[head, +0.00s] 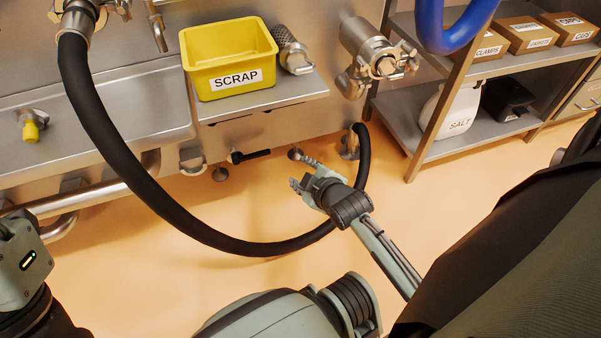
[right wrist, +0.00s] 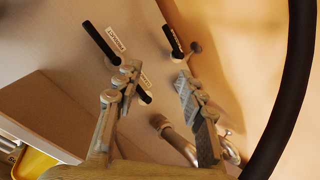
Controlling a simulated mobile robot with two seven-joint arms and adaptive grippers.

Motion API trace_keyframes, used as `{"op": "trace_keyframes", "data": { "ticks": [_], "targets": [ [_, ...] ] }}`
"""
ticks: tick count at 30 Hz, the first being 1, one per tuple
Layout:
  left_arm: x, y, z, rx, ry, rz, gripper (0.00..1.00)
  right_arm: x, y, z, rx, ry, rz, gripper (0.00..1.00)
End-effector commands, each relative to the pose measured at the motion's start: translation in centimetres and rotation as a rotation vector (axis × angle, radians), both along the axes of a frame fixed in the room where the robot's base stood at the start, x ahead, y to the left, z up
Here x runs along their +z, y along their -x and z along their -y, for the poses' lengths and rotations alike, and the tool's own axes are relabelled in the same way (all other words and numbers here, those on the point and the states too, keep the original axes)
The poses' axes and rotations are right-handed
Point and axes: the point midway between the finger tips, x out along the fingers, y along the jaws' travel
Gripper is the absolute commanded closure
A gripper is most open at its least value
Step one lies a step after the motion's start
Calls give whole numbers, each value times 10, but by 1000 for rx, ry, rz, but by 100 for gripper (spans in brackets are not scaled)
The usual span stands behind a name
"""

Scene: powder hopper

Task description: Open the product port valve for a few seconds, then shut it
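In the right wrist view, a black lever handle (right wrist: 100,42) sits on the steel panel beside a white label (right wrist: 117,39) that seems to read PRODUCT. A second black handle (right wrist: 172,40) is at its right, and a third (right wrist: 145,97) shows between my fingers; their labels are too small to read. In the head view one black handle (head: 251,155) shows below the shelf. My right gripper (head: 303,174) is open and empty, right of and slightly below that handle, apart from it. It also shows in the right wrist view (right wrist: 157,75). My left gripper is out of view.
A thick black hose (head: 135,190) loops under and behind my right gripper. A yellow SCRAP bin (head: 228,60) stands on a steel shelf (head: 265,97) above the handle. A steel rack (head: 400,110) stands at the right. The orange floor below is clear.

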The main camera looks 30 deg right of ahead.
Motion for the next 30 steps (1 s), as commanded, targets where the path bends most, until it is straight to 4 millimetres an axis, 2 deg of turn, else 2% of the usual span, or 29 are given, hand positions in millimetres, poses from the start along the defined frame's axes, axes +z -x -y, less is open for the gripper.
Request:
{"op": "trace_keyframes", "data": {
  "ticks": [3, 9, 27, 30],
  "targets": [
    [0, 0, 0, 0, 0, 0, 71, 8, 8, -12, -18, -61, -22, 60],
    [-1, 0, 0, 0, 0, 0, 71, 15, 15, -23, -38, -118, -44, 60],
    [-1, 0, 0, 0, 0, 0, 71, 17, 15, -25, -40, -128, -45, 60],
    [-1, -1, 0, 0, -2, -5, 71, 28, 10, -31, -30, -144, -4, 60]
  ]
}}
